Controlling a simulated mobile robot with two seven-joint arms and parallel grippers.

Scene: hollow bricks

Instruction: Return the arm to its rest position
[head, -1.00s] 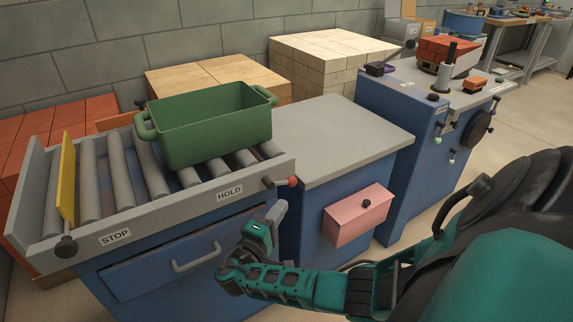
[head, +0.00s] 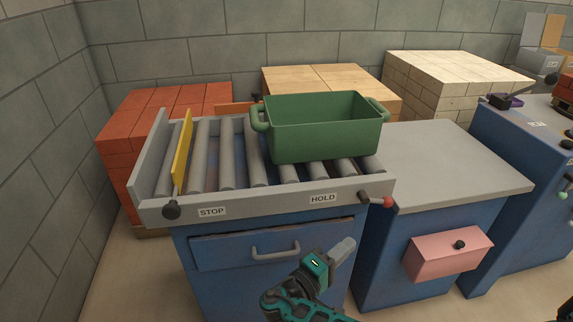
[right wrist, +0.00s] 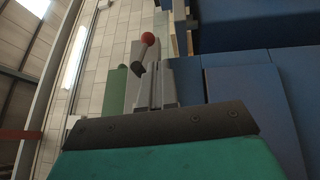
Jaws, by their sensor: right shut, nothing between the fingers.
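My right gripper (head: 343,250) is in front of the blue roller stand, below the HOLD label and near the drawer handle. Its fingers are shut with nothing between them, pointing up and to the right. In the right wrist view the shut fingers (right wrist: 155,88) point toward the red-knobbed lever (right wrist: 147,39), with a gap to it in the head view. A green bin (head: 325,130) with side handles sits upright on the rollers at the HOLD end. My left gripper is out of view.
The roller conveyor (head: 228,155) has a yellow plate (head: 182,150) at its STOP end. A grey-topped cabinet (head: 450,165) with a pink box (head: 448,258) on its front stands at the right. Red bricks (head: 120,150) are stacked behind left. A drawer handle (head: 276,252) projects near my gripper.

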